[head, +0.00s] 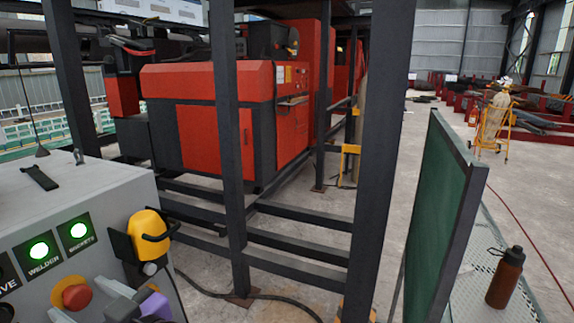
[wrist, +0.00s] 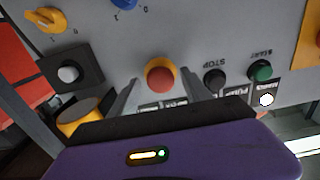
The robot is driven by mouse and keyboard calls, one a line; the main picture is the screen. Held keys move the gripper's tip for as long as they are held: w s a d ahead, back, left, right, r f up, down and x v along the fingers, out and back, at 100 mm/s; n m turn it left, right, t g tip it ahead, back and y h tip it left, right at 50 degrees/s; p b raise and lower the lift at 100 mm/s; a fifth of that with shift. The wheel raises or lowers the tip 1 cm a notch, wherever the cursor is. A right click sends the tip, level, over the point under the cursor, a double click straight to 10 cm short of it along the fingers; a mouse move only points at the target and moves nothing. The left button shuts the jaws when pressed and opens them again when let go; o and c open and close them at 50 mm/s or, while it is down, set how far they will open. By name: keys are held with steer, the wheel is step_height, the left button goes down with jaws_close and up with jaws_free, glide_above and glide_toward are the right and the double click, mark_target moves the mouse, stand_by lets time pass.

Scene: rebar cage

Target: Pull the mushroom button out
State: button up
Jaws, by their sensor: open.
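The red mushroom button (head: 77,297) on an orange-yellow collar sits on the front of a grey control panel (head: 30,245) at the lower left of the head view. In the wrist view the red button (wrist: 160,78) is near the centre, ahead of my gripper. My gripper (wrist: 160,88) is open, its two grey fingers on either side of the button. I cannot tell whether they touch it. In the head view my gripper (head: 117,298) is just right of the button, at the bottom edge, partly cut off.
Close by in the wrist view are a black STOP button (wrist: 214,80), a green START button (wrist: 260,70) and a yellow rotary switch (wrist: 46,20). A yellow-and-black device (head: 148,236) juts from the panel's right side. Dark steel posts (head: 378,160) stand to the right.

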steer(key=v, duration=0.7)
steer(key=shift+d, duration=0.15)
steer(key=shift+r, duration=0.1)
